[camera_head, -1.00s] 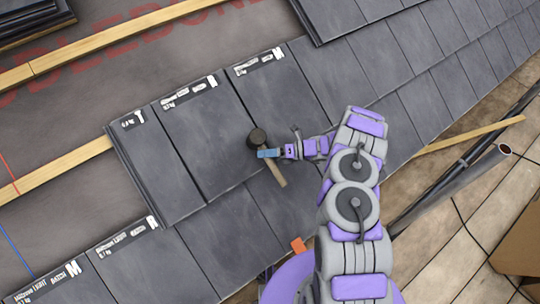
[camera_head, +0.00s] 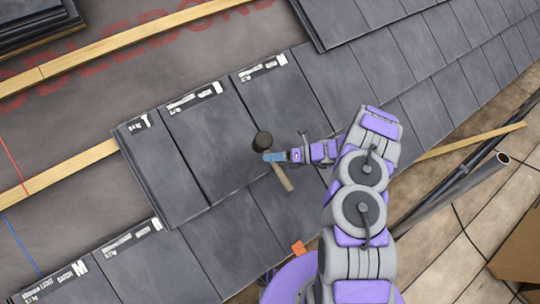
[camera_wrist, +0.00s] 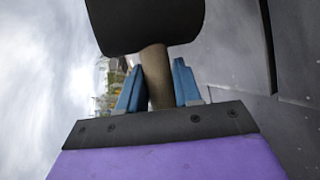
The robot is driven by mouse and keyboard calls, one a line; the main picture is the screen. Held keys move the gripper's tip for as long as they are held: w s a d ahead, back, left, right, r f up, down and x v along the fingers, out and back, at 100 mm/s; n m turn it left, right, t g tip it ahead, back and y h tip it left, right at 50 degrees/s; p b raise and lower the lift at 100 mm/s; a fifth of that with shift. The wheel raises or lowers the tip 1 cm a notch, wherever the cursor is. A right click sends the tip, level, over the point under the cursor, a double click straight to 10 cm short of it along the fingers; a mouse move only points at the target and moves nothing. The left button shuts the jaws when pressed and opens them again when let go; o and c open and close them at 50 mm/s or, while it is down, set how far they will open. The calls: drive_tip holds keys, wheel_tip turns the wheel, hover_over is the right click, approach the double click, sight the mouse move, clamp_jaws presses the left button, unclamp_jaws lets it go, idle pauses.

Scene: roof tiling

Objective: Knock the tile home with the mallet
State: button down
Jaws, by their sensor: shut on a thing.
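My gripper (camera_head: 273,157) is shut on the wooden handle (camera_head: 283,178) of a mallet with a black head (camera_head: 263,140). In the wrist view, the blue fingers (camera_wrist: 157,90) close around the handle just below the black head (camera_wrist: 145,22). The mallet is over the dark slate-like tiles of the labelled row. That row holds a left-end tile (camera_head: 158,180), a middle tile (camera_head: 212,140) and a right tile (camera_head: 285,100), with white labels at their upper edges. Whether the mallet head touches a tile cannot be told.
Wooden battens (camera_head: 75,167) cross the grey underlay (camera_head: 70,110) at left. A tile stack (camera_head: 35,25) lies at upper left. Laid tiles (camera_head: 440,40) extend to the upper right. Dark pipes (camera_head: 450,195) and a wooden strip (camera_head: 470,140) lie at right.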

drive_tip(key=shift+s+d+r+p, duration=0.2)
drive_tip(key=shift+s+r+p, duration=0.2)
drive_tip(key=shift+r, duration=0.25)
drive_tip(key=shift+s+d+r+p, duration=0.2)
drive_tip(key=shift+s+r+p, duration=0.15)
drive_tip(key=shift+r, duration=0.35)
drive_tip(key=shift+s+d+r+p, duration=0.2)
drive_tip(key=shift+s+r+p, duration=0.1)
drive_tip(key=shift+r+p, duration=0.25)
drive_tip(key=shift+r, duration=0.1)
drive_tip(key=w+d+r+m+t+h, duration=0.1)
drive_tip(key=w+d+r+m+t, duration=0.1)
drive_tip(key=r, duration=0.5)
drive_tip(key=w+d+r+m+t+h, duration=0.1)
drive_tip(key=w+d+r+m+t, duration=0.1)
drive_tip(key=d+r, duration=0.4)
drive_tip(key=w+d+r+m+t+h, duration=0.1)
drive_tip(key=w+d+r+m+t, duration=0.2)
drive_tip(key=r, duration=0.7)
drive_tip(key=w+d+t, duration=0.1)
drive_tip(key=t, duration=0.1)
drive_tip(key=shift+w+t, duration=0.15)
drive_tip(key=shift+t, duration=0.15)
drive_tip(key=shift+d, duration=0.1)
